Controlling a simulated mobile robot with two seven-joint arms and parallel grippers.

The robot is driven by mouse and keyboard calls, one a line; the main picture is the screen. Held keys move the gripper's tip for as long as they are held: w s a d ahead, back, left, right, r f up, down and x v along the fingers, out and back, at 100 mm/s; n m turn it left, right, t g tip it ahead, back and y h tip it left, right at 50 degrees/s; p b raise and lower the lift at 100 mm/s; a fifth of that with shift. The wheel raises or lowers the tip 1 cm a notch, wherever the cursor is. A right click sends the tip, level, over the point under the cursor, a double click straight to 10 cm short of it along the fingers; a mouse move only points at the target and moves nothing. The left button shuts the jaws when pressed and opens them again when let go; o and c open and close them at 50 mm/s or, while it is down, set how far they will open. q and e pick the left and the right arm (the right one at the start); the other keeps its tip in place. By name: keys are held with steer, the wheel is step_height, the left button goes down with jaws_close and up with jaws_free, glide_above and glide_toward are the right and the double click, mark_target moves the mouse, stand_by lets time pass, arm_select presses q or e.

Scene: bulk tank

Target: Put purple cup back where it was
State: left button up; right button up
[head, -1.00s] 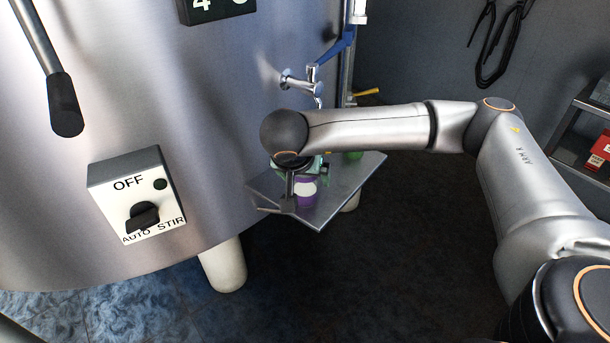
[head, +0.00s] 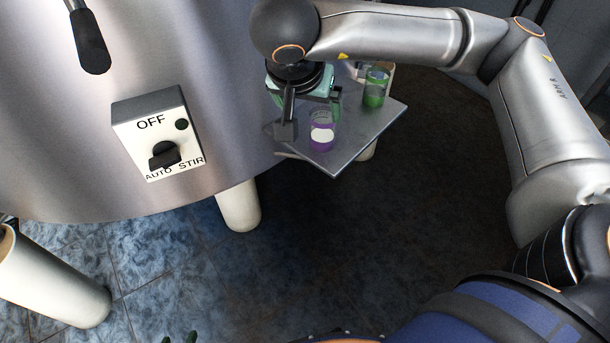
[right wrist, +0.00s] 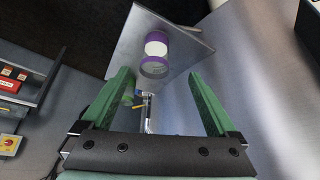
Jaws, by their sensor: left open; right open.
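The purple cup (head: 321,132), with a white label, stands upright on a small grey shelf (head: 350,152) beside the steel tank. It also shows in the right wrist view (right wrist: 155,48), beyond the fingertips and roughly centred between them. My right gripper (head: 309,108) is open and empty, just behind the cup in the head view, apart from it in the wrist view (right wrist: 157,75). Only the green fingertips of my left gripper (head: 180,338) show at the bottom edge of the head view, spread apart; the rest is out of frame.
A green cup (head: 376,90) stands at the back of the same shelf. The tank (head: 60,140) rises to the left, with a stir switch box (head: 160,135) and white legs (head: 238,206). The dark floor (head: 330,240) in front of the shelf is clear.

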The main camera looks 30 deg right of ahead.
steer(key=s+a+f+g+y, duration=0.2)
steer(key=s+a+f+y, duration=0.15)
steer(key=a, duration=0.35)
steer(key=s+a+f+g+y, duration=0.3)
steer(key=s+a+f, duration=0.15)
steer(key=a, duration=0.25)
steer(key=s+a+m+g+y, duration=0.25)
steer(key=s+a+y, duration=0.35)
steer(key=a, duration=0.4)
steer(key=a+r+m+y, duration=0.7)
steer(key=r+m+y, duration=0.5)
steer(key=y, duration=0.1)
steer(key=w+d+f+m+t+h, duration=0.1)
steer(key=w+d+f+m+t, duration=0.3)
steer(key=m+t, duration=0.6)
steer(key=w+d+r+m+t+h, duration=0.1)
steer(key=w+d+m+t+h, duration=0.15)
steer(key=w+m+t, duration=0.7)
steer(key=d+f+m+h, duration=0.75)
steer(key=f+m, duration=0.35)
steer(key=m, duration=0.4)
steer(key=s+d+f+m+g+h, duration=0.3)
steer(key=s+f+m, duration=0.2)
steer(key=f, duration=0.6)
steer(key=s+d+f+m+g+h, duration=0.4)
steer(key=s+f+m, duration=0.2)
steer(key=f, duration=0.6)
steer(key=shift+s+d, duration=0.2)
steer(key=shift+s, duration=0.8)
